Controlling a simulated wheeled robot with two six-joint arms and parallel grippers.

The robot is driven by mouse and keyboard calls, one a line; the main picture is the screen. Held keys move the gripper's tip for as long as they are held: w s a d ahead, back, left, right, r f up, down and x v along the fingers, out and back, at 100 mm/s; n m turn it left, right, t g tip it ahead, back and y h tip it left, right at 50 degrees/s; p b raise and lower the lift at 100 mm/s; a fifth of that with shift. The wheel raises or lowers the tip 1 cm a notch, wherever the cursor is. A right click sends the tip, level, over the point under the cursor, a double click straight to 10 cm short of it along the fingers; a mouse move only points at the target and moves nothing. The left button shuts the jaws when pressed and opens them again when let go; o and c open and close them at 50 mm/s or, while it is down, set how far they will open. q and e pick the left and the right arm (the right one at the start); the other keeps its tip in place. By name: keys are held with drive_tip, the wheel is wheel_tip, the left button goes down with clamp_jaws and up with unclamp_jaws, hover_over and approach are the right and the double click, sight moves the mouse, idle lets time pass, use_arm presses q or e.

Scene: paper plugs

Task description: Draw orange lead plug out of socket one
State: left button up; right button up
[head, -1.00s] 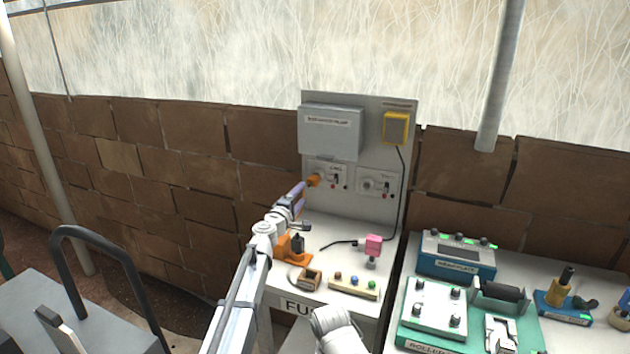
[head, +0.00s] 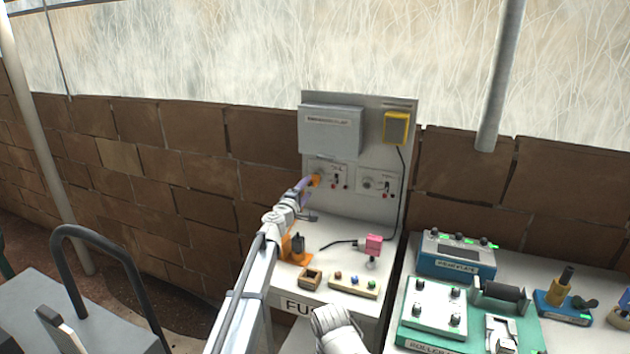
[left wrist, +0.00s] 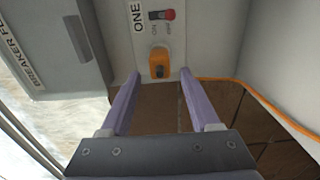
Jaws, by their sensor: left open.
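The orange lead plug (head: 315,180) sits in socket one, on the left of the upright grey panel. In the left wrist view the plug (left wrist: 159,66) shows below the panel label ONE (left wrist: 137,17) and a red-tipped switch (left wrist: 162,15). My left gripper (head: 304,187) is open in front of socket one. In the left wrist view its purple fingers (left wrist: 160,76) stand on either side of the plug, with a gap visible on each side. Contact with the plug does not show. My right gripper is not in view.
A grey box (head: 331,132) juts out above socket one. Socket two (head: 378,184) is to the right. An orange cable (left wrist: 250,93) runs right of the fingers. A pink plug (head: 373,243), a small wooden box (head: 310,279) and a button strip (head: 353,285) are on the bench.

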sight(311, 183)
use_arm(q)
drive_tip(key=shift+x, duration=1.75)
clamp_jaws()
idle(0.4)
idle(0.5)
